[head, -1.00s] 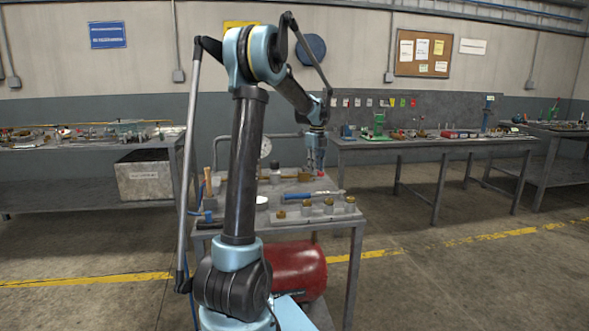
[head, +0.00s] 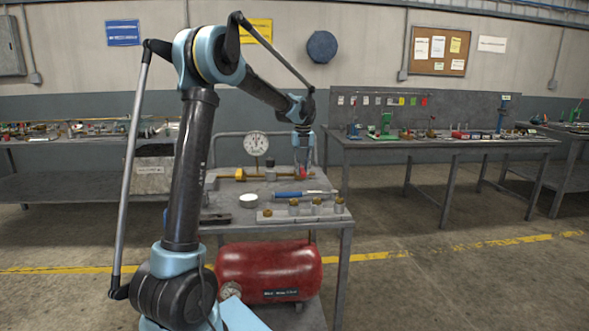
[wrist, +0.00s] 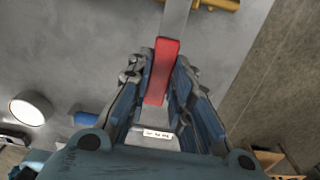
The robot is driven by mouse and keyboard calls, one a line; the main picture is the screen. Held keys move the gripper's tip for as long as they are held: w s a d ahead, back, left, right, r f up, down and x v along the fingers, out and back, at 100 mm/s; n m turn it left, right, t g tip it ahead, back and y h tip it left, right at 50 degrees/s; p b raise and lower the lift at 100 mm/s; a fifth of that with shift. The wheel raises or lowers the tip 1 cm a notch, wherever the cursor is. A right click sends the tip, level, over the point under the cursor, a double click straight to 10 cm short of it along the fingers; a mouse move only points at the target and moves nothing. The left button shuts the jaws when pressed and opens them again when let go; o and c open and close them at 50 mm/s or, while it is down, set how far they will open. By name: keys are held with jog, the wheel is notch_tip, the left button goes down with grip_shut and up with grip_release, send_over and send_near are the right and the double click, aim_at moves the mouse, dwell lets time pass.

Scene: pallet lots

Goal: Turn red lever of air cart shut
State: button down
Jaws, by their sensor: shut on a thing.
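The air cart (head: 345,226) stands in front of me, with a red tank (head: 262,270) under its top. The red lever (wrist: 162,72) shows in the wrist view as a flat bar on a grey stem. My gripper (wrist: 161,68) has a finger on each side of the lever and is shut on it. In the head view my gripper (head: 302,160) points down at the cart's back right, with a little of the red lever (head: 301,174) showing below it. The fingers hide most of the lever there. A brass pipe (head: 245,174) runs beside it.
A dial gauge (head: 256,143) stands at the cart's back. A white round dish (head: 248,200), a blue-handled tool (head: 290,194) and a strip with several brass fittings (head: 300,214) lie on the top. Workbenches stand behind; open floor lies right.

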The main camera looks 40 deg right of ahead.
aim_at(302, 170)
jog(key=shift+a, duration=0.1)
dwell(0.3)
jog(key=c, duration=1.4)
grip_release()
jog(key=shift+c, duration=0.2)
jog(key=shift+r, duration=0.25)
notch_tip(302, 170, up, 11)
jog(key=shift+r, duration=0.2)
